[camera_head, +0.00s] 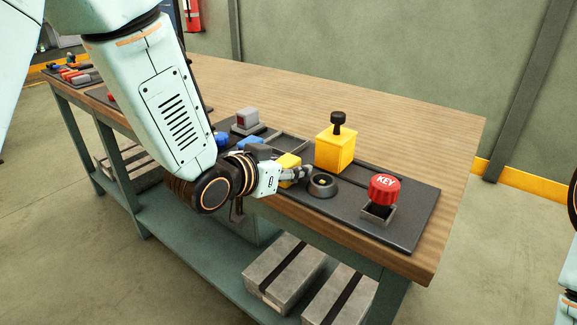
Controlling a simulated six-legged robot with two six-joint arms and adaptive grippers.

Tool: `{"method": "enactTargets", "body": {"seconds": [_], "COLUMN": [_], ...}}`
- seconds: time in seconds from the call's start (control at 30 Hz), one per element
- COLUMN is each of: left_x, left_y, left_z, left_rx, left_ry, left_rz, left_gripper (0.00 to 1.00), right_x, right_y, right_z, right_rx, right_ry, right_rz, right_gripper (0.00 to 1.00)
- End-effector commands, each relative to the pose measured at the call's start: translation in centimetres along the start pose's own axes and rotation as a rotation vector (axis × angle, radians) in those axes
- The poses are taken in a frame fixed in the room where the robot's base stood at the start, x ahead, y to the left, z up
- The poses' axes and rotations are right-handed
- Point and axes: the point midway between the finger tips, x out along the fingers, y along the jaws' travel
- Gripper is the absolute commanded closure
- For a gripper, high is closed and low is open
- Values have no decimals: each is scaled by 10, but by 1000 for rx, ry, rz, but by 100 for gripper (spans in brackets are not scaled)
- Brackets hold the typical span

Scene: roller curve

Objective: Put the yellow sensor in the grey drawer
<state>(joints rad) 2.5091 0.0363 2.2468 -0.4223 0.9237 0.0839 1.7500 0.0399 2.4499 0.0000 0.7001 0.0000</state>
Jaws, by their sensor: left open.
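My left gripper (304,174) is open at the front edge of the dark panel on the workbench. A small yellow block (289,161) is right beside its fingers, partly hidden by them; I cannot tell whether they touch it. A larger yellow box (336,149) with a black knob on top stands upright just behind and to the right of the gripper. I cannot tell which of the two is the yellow sensor. No grey drawer shows clearly; my left arm covers part of the bench front. My right gripper is out of view.
The dark panel (408,229) also carries a round black socket (322,186), a red KEY knob (384,189), a grey block (247,117) and blue parts. The wooden bench top (420,130) behind is clear. Strapped grey blocks (285,272) lie on the lower shelf.

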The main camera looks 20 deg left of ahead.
Motion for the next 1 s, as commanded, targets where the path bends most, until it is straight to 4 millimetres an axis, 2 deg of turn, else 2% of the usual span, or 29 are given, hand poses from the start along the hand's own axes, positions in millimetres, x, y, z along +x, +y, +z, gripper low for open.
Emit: {"method": "enactTargets", "body": {"seconds": [0.17, 0.5, 0.77, 1.0], "left_x": [-9, -64, -93, -97], "left_y": [-1, 0, 0, 0], "left_z": [-5, -6, -7, -8], "left_rx": [-4, -8, -8, 0], "left_ry": [0, 2, -1, -2], "left_rz": [-1, 0, 0, 3], "left_gripper": [58, 58, 58, 58], "right_x": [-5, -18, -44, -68], "right_y": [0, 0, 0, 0], "right_z": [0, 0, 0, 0], "right_rx": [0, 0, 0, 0], "right_ry": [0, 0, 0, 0], "right_rz": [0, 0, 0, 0], "right_gripper": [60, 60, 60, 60]}}
